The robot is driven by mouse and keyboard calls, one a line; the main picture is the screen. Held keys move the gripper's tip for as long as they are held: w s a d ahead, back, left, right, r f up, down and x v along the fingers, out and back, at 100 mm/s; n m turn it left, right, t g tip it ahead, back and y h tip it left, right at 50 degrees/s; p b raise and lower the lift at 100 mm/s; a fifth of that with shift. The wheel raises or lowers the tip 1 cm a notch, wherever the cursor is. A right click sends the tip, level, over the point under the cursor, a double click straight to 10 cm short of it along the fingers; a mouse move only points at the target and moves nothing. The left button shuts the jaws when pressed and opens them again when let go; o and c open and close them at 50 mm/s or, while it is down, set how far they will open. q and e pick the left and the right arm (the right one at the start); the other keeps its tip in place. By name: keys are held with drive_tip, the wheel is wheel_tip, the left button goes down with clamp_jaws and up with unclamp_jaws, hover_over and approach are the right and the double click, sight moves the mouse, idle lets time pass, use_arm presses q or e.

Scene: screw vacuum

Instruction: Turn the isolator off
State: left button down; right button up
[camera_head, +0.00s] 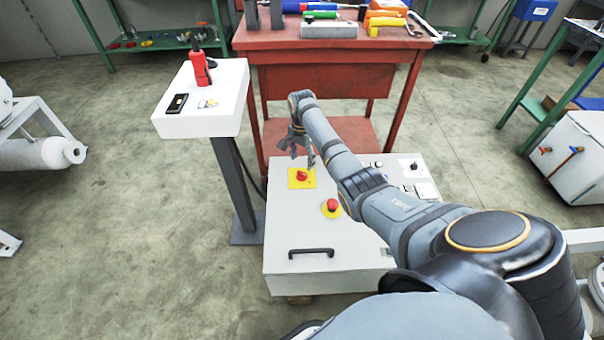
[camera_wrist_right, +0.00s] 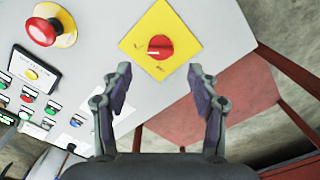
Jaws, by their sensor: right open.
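The isolator is a red rotary knob (camera_head: 302,175) on a yellow square plate on the sloped top of the white control cabinet (camera_head: 290,262). In the right wrist view the red knob (camera_wrist_right: 160,47) sits on its yellow plate (camera_wrist_right: 139,41), just beyond and between the fingertips. A white mark shows on the knob's left side. My right gripper (camera_head: 301,153) hangs over the far part of the cabinet, near the knob. In the wrist view its fingers (camera_wrist_right: 160,80) are spread and empty, apart from the knob. My left gripper is not in view.
A red emergency stop button (camera_head: 332,206) on a yellow disc is near the isolator. Several small buttons (camera_wrist_right: 32,98) are farther along the panel. A red workbench (camera_head: 320,75) stands behind the cabinet. A white pedestal box (camera_head: 205,112) is at the left.

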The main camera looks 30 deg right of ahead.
sight(302, 173)
wheel_tip(302, 173, down, 2)
drive_tip(key=shift+f, duration=0.1)
wheel_tip(302, 173, down, 4)
drive_tip(key=shift+f+b, duration=0.1)
drive_tip(key=shift+b, duration=1)
drive_tip(key=shift+f, duration=0.2)
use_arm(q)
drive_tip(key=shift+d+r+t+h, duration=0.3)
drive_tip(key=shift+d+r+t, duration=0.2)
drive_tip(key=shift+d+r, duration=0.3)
